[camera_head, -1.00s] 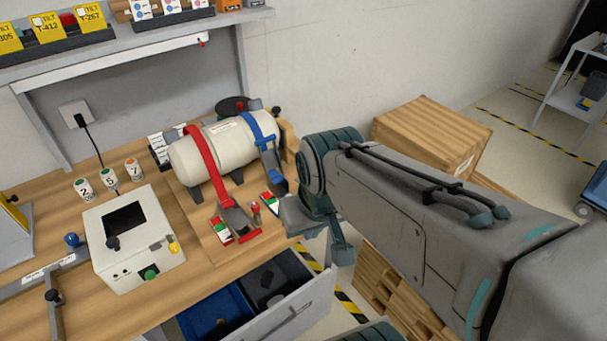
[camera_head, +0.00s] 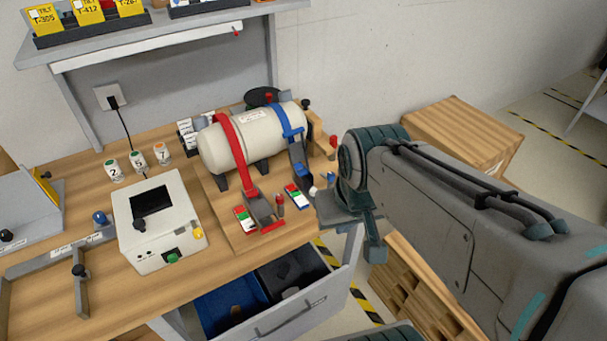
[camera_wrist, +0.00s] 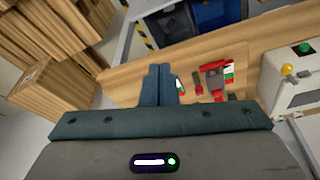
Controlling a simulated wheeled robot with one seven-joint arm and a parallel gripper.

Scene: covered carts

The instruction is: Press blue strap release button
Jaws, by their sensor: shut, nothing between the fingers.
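The blue strap (camera_head: 287,122) runs over the white tank (camera_head: 247,137), right of the red strap (camera_head: 231,150). Its blue-grey buckle (camera_head: 300,165) hangs in front of the tank. A small block with green, red, white and blue faces (camera_head: 297,195) sits at its lower end; I cannot make out which part is the button. In the wrist view my gripper (camera_wrist: 161,70) has its fingers together and empty. They hide most of the blue strap's buckle, and a bit of the coloured block (camera_wrist: 180,86) shows beside them. In the head view my arm stands right of the buckle.
The red strap's buckle (camera_head: 264,211) and a small red-topped post (camera_head: 280,204) stand close left of the blue one. A white control box (camera_head: 158,222) is further left. An open drawer (camera_head: 300,318) juts out below the bench. Wooden crates (camera_head: 465,135) stand at right.

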